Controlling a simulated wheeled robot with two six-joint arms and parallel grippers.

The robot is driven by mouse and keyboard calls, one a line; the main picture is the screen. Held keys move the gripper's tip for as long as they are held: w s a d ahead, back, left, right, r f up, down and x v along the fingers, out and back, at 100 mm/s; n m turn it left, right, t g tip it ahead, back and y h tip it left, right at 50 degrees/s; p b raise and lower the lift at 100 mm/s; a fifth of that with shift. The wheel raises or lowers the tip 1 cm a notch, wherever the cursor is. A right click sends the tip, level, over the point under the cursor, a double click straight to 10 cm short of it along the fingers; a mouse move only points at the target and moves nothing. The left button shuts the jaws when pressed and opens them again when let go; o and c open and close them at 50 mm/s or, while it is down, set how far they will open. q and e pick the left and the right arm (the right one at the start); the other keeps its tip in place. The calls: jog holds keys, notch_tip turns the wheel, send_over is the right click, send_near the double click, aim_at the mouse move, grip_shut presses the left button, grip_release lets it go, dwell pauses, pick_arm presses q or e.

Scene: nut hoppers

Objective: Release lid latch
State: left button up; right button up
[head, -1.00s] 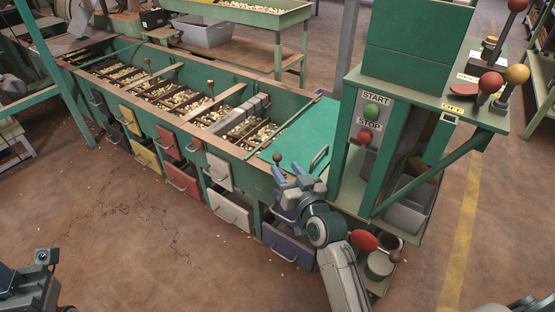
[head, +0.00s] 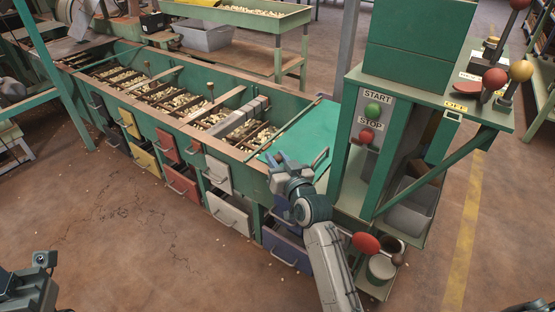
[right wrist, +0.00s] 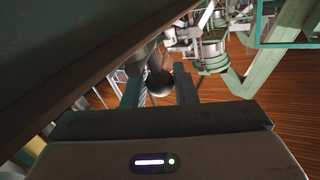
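The teal lid (head: 300,135) lies over the right end of the long green hopper, with a loop handle (head: 321,157) on it. My right gripper (head: 275,158) is at the hopper's front edge, just in front of the lid. A dark round knob (right wrist: 160,82), apparently the lid latch's, shows between its fingers in the right wrist view (right wrist: 159,88). The fingers are apart, one on each side of the knob; whether they touch it I cannot tell. The gripper hides the knob in the head view. Only a part of my left arm shows at the lower left; its fingertips are not clear.
A green control stand with a START button (head: 373,110) and a STOP button (head: 366,136) is close to the right of my right arm. Coloured drawers, including a white one (head: 230,214), line the hopper front. A red knob (head: 366,243) is beside my forearm.

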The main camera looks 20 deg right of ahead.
jog(key=shift+f+n+y+b, duration=0.1)
jog(key=shift+n+y+b, duration=0.2)
jog(key=shift+y+b, duration=0.15)
jog(key=shift+a+n+y, duration=0.1)
jog(key=shift+n+y, duration=0.2)
jog(key=shift+y, duration=0.15)
jog(key=o, duration=1)
jog(key=shift+c, duration=0.2)
